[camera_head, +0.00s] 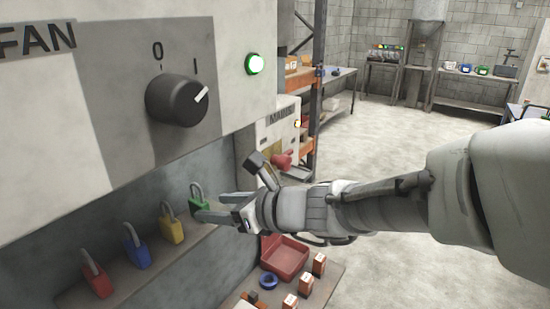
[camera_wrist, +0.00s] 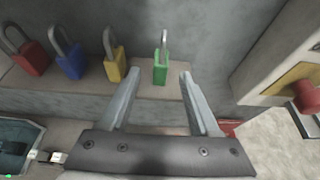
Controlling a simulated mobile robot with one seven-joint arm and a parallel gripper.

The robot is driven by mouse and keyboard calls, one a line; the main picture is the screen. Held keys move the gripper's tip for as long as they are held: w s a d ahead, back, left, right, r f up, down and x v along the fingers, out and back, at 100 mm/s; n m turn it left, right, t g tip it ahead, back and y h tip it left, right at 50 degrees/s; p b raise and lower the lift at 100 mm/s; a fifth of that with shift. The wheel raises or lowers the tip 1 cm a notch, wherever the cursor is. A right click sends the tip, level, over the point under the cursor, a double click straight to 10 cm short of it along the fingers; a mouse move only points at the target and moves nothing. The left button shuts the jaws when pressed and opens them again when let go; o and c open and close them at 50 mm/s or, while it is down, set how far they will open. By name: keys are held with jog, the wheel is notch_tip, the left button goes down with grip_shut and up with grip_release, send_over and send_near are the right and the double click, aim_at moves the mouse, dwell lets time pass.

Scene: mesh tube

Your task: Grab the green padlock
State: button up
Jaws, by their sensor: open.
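The green padlock (camera_head: 199,203) stands upright on a narrow ledge, at the right end of a row of padlocks, with its grey shackle up. In the wrist view the green padlock (camera_wrist: 160,68) shows just beyond and between my two fingertips. My gripper (camera_head: 215,207) is open and points left at the padlock in the head view. It also shows open in the wrist view (camera_wrist: 158,76), with nothing between the fingers. In the head view a finger overlaps the padlock's lower part. I cannot tell whether they touch.
Yellow (camera_head: 172,228), blue (camera_head: 137,252) and red (camera_head: 97,278) padlocks stand to the left on the same ledge (camera_wrist: 95,88). A panel with a FAN knob (camera_head: 177,99) overhangs the ledge. A red tray (camera_head: 286,258) and small boxes lie below on a table.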

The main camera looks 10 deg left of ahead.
aim_at(204, 203)
jog(key=shift+r+x, duration=0.15)
jog(key=shift+x, duration=1.45)
jog(key=shift+r+x, duration=0.15)
jog(key=shift+x, duration=1.4)
jog(key=shift+w, duration=0.1)
grip_shut()
